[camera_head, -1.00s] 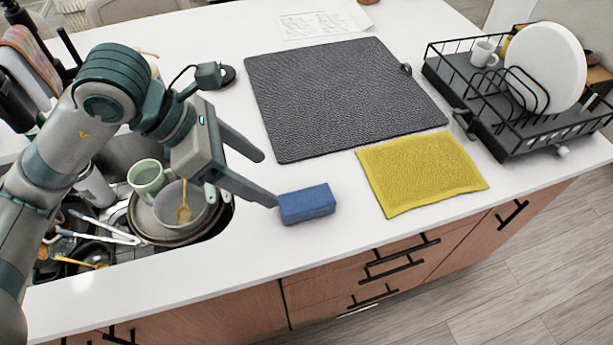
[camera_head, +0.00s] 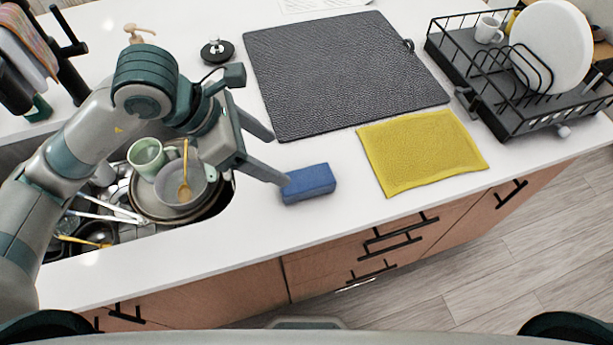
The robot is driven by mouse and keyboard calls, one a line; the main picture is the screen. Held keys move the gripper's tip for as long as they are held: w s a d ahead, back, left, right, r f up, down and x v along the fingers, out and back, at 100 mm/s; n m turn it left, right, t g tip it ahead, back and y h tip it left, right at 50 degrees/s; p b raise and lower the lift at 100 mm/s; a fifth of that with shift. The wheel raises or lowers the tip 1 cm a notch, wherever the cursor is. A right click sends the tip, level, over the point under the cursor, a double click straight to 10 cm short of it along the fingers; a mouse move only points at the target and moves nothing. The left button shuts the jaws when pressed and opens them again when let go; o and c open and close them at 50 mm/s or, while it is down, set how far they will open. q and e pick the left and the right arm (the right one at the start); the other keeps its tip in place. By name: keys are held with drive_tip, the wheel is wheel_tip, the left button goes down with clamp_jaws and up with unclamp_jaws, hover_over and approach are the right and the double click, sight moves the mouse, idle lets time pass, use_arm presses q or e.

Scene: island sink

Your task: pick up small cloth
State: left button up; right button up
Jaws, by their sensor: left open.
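The small yellow cloth (camera_head: 422,152) lies flat on the white counter near its front edge, to the right of a blue sponge (camera_head: 308,184). My left gripper (camera_head: 281,160) is open and empty, with its fingers pointing right. Its nearer fingertip is beside the left end of the sponge; I cannot tell whether they touch. The gripper is well to the left of the cloth. My right gripper is not in view.
A dark drying mat (camera_head: 340,75) lies behind the cloth. A black dish rack (camera_head: 520,115) with a white plate (camera_head: 553,45) and cup (camera_head: 489,30) stands at right. The sink at left holds dishes, including a green mug (camera_head: 146,157).

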sight(306, 177)
use_arm(q)
drive_tip(key=p+x, duration=0.2)
drive_tip(key=x, duration=0.4)
drive_tip(key=shift+d+f, duration=0.2)
drive_tip(key=shift+d, duration=0.05)
drive_tip(key=shift+w+d+f, duration=0.15)
drive_tip(key=shift+f, duration=0.25)
drive_tip(key=shift+d+f+p, duration=0.35)
drive_tip(key=shift+p, duration=0.2)
drive_tip(key=x, duration=0.1)
drive_tip(key=p+x, duration=0.1)
drive_tip(key=x, duration=0.1)
drive_tip(key=shift+d+p, duration=0.1)
drive_tip(key=shift+p, duration=0.25)
drive_tip(key=shift+d+f, duration=0.25)
drive_tip(key=shift+f, duration=0.3)
